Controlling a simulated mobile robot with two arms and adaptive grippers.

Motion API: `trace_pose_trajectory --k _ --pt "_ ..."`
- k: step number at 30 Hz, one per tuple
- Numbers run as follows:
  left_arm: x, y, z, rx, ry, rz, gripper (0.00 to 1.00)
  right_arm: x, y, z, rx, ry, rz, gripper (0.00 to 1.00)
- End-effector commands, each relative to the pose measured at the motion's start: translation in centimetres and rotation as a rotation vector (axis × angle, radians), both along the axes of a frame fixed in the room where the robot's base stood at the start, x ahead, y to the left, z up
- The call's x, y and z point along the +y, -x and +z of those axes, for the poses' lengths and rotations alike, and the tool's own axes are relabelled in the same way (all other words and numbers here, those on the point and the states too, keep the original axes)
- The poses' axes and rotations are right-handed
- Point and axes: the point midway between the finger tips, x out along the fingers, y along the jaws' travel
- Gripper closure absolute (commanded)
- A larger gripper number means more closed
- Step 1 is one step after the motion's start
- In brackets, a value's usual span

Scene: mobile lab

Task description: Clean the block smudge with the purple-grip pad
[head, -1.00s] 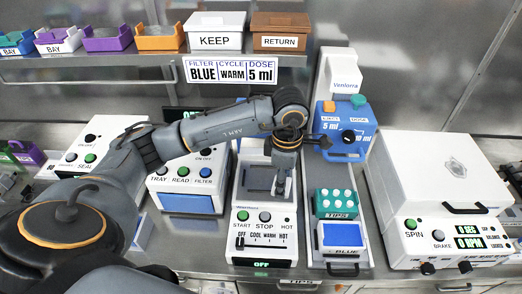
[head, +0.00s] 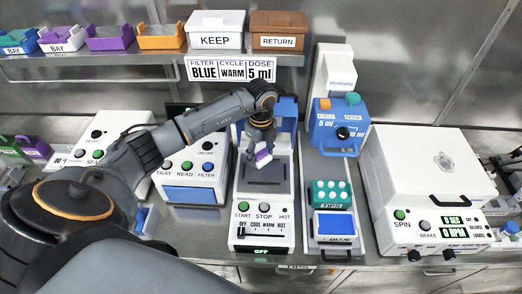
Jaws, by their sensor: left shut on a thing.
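My left gripper (head: 258,150) is shut on the purple-grip pad (head: 263,158), which shows as a small purple and white piece tilted under the fingers. It hangs over the back part of the dark block (head: 270,179) on top of the white heater unit (head: 263,216). I cannot tell whether the pad touches the block. No smudge can be made out on the visible part of the block. The heater's display reads OFF. My right gripper is not in view.
A tip tray and blue plate (head: 335,228) stand to the right, under a blue dispenser (head: 341,127). A white centrifuge (head: 430,170) is further right, a reader (head: 193,175) left. Bins KEEP (head: 214,31) and RETURN (head: 279,31) sit on the shelf above.

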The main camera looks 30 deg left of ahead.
Motion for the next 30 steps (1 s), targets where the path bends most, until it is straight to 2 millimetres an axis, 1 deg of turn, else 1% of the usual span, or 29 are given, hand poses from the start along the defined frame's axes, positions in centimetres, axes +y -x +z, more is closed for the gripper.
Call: trace_pose_trajectory --k 5,18,22,30 --pt "0.0 0.0 -1.1 0.000 0.001 0.005 0.69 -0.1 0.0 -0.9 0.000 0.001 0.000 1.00" --pt "0.0 0.0 -5.5 0.000 0.001 0.002 0.69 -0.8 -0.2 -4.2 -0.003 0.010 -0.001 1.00" --pt "-0.1 0.0 -6.0 0.000 0.001 0.002 0.69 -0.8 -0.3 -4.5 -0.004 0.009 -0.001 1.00" --pt "0.0 0.0 -5.9 0.000 0.000 0.001 0.69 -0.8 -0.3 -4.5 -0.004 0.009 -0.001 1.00"
